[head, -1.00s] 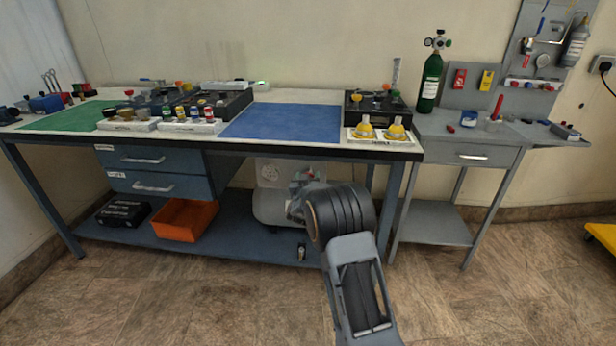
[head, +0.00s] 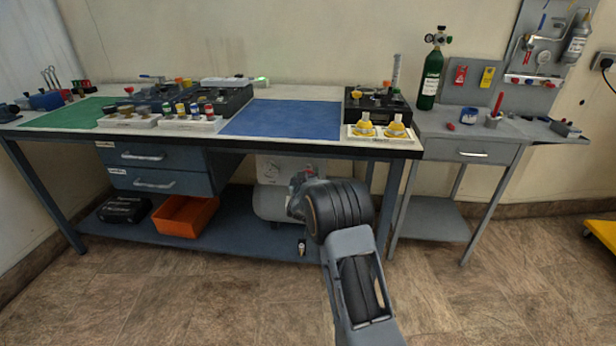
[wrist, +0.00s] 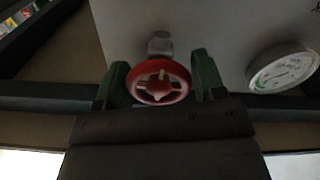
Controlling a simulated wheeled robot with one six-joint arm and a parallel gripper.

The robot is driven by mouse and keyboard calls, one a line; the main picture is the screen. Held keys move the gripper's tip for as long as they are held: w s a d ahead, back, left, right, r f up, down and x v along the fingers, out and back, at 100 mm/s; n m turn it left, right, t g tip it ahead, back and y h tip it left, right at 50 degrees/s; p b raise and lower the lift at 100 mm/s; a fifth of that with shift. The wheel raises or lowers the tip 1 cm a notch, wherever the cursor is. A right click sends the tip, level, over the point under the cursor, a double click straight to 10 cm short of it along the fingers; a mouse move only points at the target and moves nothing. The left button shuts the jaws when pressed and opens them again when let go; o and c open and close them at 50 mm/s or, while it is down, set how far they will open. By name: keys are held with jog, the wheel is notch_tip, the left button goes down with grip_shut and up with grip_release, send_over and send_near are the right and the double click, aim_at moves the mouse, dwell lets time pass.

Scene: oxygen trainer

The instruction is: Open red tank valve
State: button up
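The red tank valve (wrist: 160,82) is a round, spoked handwheel on a short metal stem, in front of a pale tank (wrist: 215,30) in the wrist view. My gripper (wrist: 163,78) has its green fingers on either side of the wheel, close to its left and right rims. I cannot tell whether they press on it. In the head view, the pale tank (head: 272,205) is under the workbench. My gripper (head: 303,182) is in front of the tank's right part, partly hidden by my wrist. A bit of red shows there.
A round white gauge (wrist: 283,70) is right of the valve. The workbench (head: 385,151) is above, with its lower shelf (head: 240,235) below. An orange bin (head: 185,216) stands left on that shelf. A green cylinder (head: 430,82) stands on the grey side table (head: 450,130).

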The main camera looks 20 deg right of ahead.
jog(key=o, duration=0.3)
jog(key=shift+o, duration=0.2)
jog(key=p+v, duration=0.2)
jog(key=v, duration=1.2)
jog(key=shift+w, duration=0.1)
jog(key=s+a+r+n+g+y+p, duration=0.15)
jog(key=s+a+r+y+p, duration=0.25)
jog(key=r+p, duration=0.55)
jog(key=s+a+r+n+g+y+p, duration=0.1)
jog(key=s+a+r+g+y+p, duration=0.35)
jog(key=r, duration=0.75)
jog(key=s+r+g+p, duration=0.3)
jog(key=s+r+p, duration=0.2)
jog(key=s, duration=0.5)
jog(key=s+r+g+p, duration=0.3)
jog(key=s+r+p, duration=0.2)
jog(key=s, duration=0.5)
jog(key=shift+d+p, duration=0.3)
jog(key=shift+p, duration=0.65)
